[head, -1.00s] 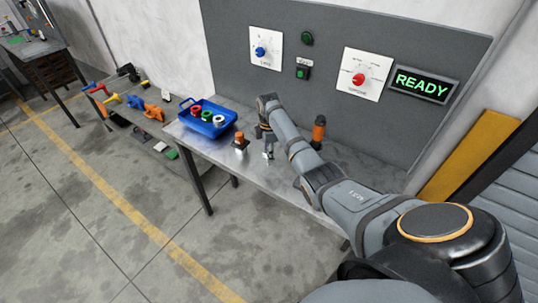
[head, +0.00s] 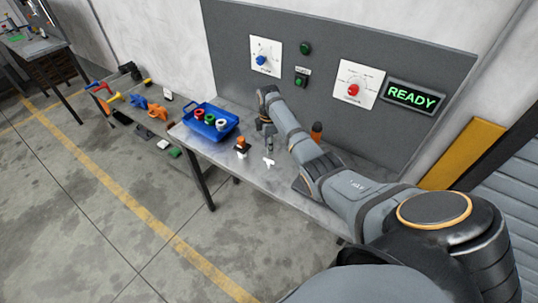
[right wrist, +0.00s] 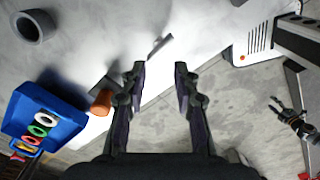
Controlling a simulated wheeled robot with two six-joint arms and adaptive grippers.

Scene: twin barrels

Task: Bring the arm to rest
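My right arm reaches from the lower right over the workbench (head: 285,190) in the head view. Its gripper (head: 268,148) points down above the bench, to the right of the blue tray. In the right wrist view the two fingers of this gripper (right wrist: 159,70) are apart with nothing between them. The left gripper does not show in the head view.
A blue tray (head: 226,133) holds red, green and white rings. An orange-topped piece (head: 242,144) and a small white piece (head: 268,162) are near the right gripper. Another orange item (head: 317,128) stands behind the arm. The grey panel (head: 325,65) has dials and a READY sign (head: 412,97).

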